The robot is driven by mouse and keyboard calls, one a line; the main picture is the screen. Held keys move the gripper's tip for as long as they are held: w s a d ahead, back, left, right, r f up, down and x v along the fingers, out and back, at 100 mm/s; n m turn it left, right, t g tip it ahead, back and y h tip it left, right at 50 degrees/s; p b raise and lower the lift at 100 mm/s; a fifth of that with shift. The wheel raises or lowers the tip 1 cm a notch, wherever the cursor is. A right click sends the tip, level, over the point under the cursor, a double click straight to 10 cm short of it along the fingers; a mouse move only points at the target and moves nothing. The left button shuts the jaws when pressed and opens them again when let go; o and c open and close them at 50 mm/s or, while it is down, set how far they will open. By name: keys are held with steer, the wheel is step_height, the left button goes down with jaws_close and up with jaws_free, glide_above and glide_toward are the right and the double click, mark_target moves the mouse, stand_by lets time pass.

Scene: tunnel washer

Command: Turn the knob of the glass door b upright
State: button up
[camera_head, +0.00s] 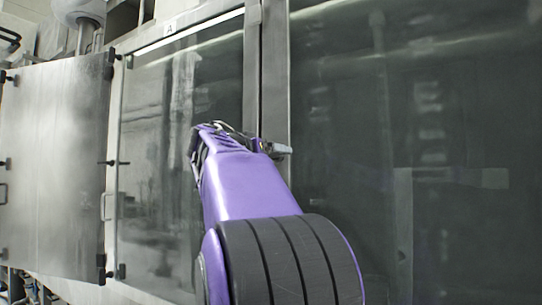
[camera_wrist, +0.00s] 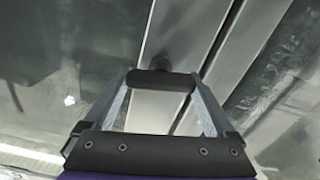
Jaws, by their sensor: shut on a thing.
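My gripper (camera_wrist: 162,88) reaches the metal frame between two glass doors. In the wrist view its two grey fingers are shut on the ends of a dark, bar-shaped knob (camera_wrist: 161,82). The knob lies across the picture between the fingertips, with its round stem behind it on the metal strip. In the head view my purple arm hides most of the gripper and the knob. The large glass door (camera_head: 440,120) on the right shows no letter; I cannot tell for sure that it is door b.
The glass door (camera_head: 150,150) on the left carries a label A (camera_head: 169,29) above it. A metal panel door (camera_head: 55,160) with hinges stands farther left. The vertical metal frame (camera_head: 275,70) runs beside my gripper. The glass surfaces are flat and close to my arm.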

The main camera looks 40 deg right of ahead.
steer(key=n, duration=0.4)
steer(key=shift+w+n, duration=0.1)
steer(key=shift+n, duration=0.2)
steer(key=n, duration=0.3)
steer(key=shift+n+p, duration=0.4)
steer(key=n+p, duration=0.1)
steer(key=n, duration=0.3)
steer(key=shift+w+a, duration=0.1)
steer(key=shift+f+n+p, duration=0.2)
steer(key=shift+n+p, duration=0.3)
steer(key=shift+n, duration=1.1)
steer(key=o, duration=1.1)
steer(key=shift+c, duration=0.2)
steer(key=shift+f, duration=0.1)
